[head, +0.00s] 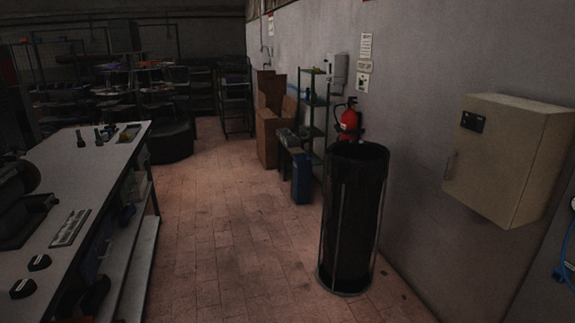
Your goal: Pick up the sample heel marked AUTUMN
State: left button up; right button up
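No heel with a readable AUTUMN mark shows in the head view. On the pale workbench (112,170) at the left lie two small black pieces, one (39,262) a little behind the other (22,288); I cannot tell whether they are heels. A flat plate with dark markings (70,228) lies behind them, its text too small to read. Small dark upright items (98,137) stand near the bench's far end. Neither of my grippers is in view.
A dark machine (20,200) sits on the bench's left side. A tall black bin in a wire frame (354,215) stands on the right, near a wall cabinet (510,155). Tiled floor (220,230) is clear between bench and bin. Shelves (150,90) fill the back.

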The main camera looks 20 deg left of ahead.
aim_at(23, 289)
jog(key=i+j+u, duration=0.2)
jog(key=i+u, duration=0.85)
jog(key=i, duration=0.2)
jog(key=i+u, duration=0.25)
jog(key=i, duration=0.25)
jog(key=i+l+u, duration=0.2)
jog(key=i, duration=0.25)
jog(key=i+l+u, duration=0.25)
jog(key=i, duration=0.25)
jog(key=i+u, duration=0.1)
jog(key=u, duration=0.3)
jog(key=i+l+u, duration=0.1)
jog(key=u, duration=0.3)
jog(key=i+u, duration=0.1)
jog(key=u, duration=0.3)
jog(key=l+u, duration=0.2)
jog(key=u, duration=0.2)
jog(key=l+u, duration=0.1)
jog(key=u, duration=0.3)
jog(key=i+l+u, duration=0.1)
jog(key=u, duration=0.3)
jog(key=l+u, duration=0.15)
jog(key=u, duration=0.25)
jog(key=l+u, duration=0.2)
jog(key=u, duration=0.2)
jog(key=i, duration=0.05)
